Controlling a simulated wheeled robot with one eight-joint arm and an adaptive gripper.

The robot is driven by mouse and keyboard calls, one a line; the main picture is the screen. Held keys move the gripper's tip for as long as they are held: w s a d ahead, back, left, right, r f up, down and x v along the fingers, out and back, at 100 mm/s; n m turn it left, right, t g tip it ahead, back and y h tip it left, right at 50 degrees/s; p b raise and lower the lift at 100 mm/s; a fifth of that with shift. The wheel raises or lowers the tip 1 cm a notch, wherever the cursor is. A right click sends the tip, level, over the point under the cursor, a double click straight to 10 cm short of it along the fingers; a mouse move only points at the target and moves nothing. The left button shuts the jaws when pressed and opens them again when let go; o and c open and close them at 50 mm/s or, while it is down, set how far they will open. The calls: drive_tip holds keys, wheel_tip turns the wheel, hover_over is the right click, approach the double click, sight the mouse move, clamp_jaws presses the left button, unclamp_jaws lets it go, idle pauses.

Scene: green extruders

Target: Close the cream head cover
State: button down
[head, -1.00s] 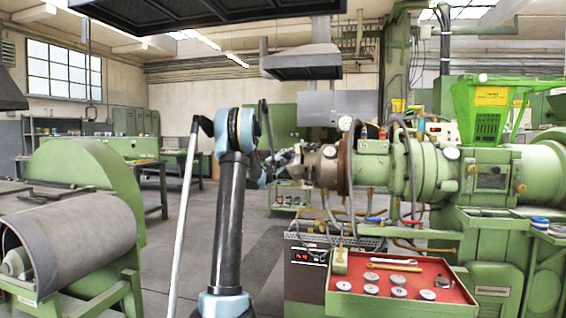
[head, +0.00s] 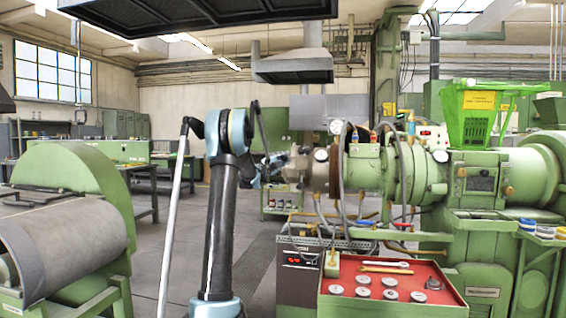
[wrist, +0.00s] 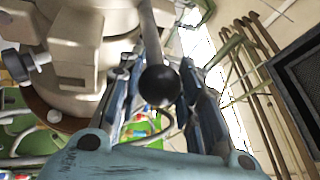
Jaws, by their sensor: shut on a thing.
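The cream extruder head with its cover (head: 300,168) is at the left end of the green machine, beyond my arm. It fills the upper left of the wrist view (wrist: 85,35). A grey handle rod with a black ball knob (wrist: 160,86) sticks out from it toward the wrist camera. My gripper (wrist: 158,62) has its two blue fingers on either side of this handle and is shut on it. In the head view my gripper (head: 266,172) is small and partly hidden behind my arm, beside the cover. The cover's hinge and exact angle are not clear.
Hoses hang around the head. A green machine with a grey roller (head: 70,250) stands at left. Grey floor is free between them.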

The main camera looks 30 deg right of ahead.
drive_tip(key=c, duration=1.1)
unclamp_jaws()
drive_tip(key=shift+s+d+f, duration=0.1)
drive_tip(key=shift+d, duration=0.05)
drive_tip(key=v, duration=1.2)
